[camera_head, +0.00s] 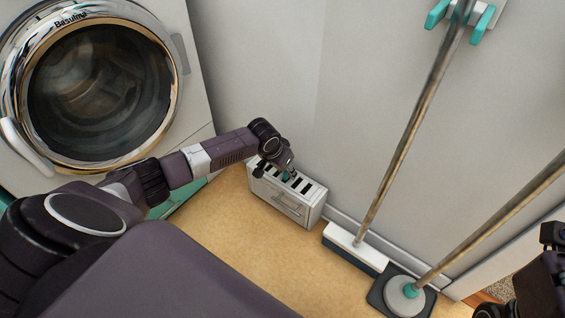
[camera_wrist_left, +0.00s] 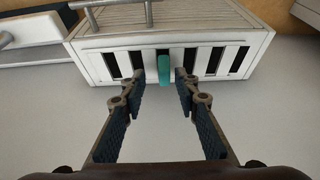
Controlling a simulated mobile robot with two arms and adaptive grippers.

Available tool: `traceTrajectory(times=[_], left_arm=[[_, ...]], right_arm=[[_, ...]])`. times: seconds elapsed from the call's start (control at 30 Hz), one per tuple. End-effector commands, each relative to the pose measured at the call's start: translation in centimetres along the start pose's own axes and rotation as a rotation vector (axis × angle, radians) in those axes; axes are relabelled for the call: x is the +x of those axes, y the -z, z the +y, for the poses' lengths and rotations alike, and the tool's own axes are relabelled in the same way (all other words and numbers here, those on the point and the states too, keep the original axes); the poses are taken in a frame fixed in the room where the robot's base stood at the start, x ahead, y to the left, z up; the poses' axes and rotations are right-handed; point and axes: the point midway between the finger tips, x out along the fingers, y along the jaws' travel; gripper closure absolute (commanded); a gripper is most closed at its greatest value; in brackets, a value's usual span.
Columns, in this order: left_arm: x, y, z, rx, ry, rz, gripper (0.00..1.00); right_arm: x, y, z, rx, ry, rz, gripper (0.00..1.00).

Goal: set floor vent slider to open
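The floor vent (camera_head: 291,207) is a white box with dark slots along its top face, standing on the floor against the wall. It also shows in the left wrist view (camera_wrist_left: 90,50). Its teal slider (camera_wrist_left: 164,68) stands near the middle of the row of slots. In the head view the slider (camera_head: 286,176) is partly hidden by my left gripper (camera_head: 286,168). In the left wrist view my left gripper (camera_wrist_left: 160,96) is open, one finger on each side of the slider, with gaps between. My right gripper (camera_head: 530,285) is partly in view at the lower right corner; its fingers are unclear.
A washing machine (camera_head: 184,20) stands at the left. A broom (camera_head: 350,240) and a mop (camera_head: 405,296) lean to the right of the vent, with teal wall hooks (camera_head: 482,22) above. The tan floor (camera_head: 225,225) in front of the vent is clear.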

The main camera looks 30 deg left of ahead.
Motion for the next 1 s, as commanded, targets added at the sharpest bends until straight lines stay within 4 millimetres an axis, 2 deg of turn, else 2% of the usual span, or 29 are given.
traceTrajectory(times=[0.3, 0.5, 0.7, 1.0], left_arm=[[-6.0, 0.1, 0.1, 0.004, 0.000, 0.004, 0.71], [-9.1, 0.2, 0.1, 0.003, -0.002, 0.004, 0.71], [-10.3, 0.2, 0.2, 0.002, -0.002, 0.004, 0.71], [-10.3, 0.2, 0.2, 0.002, -0.003, 0.003, 0.71]], right_arm=[[0.0, 0.0, 0.0, 0.000, 0.000, 0.000, 1.00], [0.0, 0.0, 0.0, 0.000, 0.000, 0.000, 1.00], [0.0, 0.0, 0.0, 0.000, 0.000, 0.000, 1.00], [0.0, 0.0, 0.0, 0.000, 0.000, 0.000, 1.00]])
